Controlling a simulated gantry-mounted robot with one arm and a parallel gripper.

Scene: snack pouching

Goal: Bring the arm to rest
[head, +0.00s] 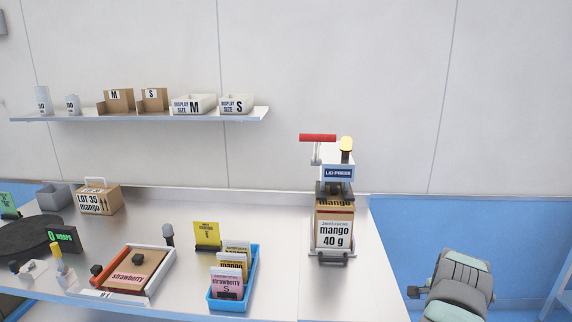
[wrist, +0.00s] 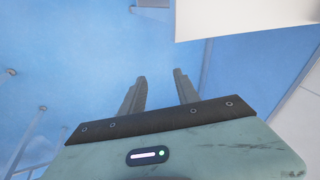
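My gripper (wrist: 160,78) shows in the wrist view with its two grey fingers apart and nothing between them. Blue floor shows behind and between the fingers. In the head view, part of my arm (head: 457,285) is at the lower right, beyond the right edge of the steel bench (head: 290,215). It appears clear of the bench and of everything on it. The fingertips cannot be made out in the head view.
The press (head: 337,173), with a mango 40 g pouch (head: 334,233) at its front, stands near the bench's right end. A blue tray (head: 249,281) of pouches and a strawberry box (head: 131,275) in a white tray sit further left. Blue floor (head: 520,235) is open on the right.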

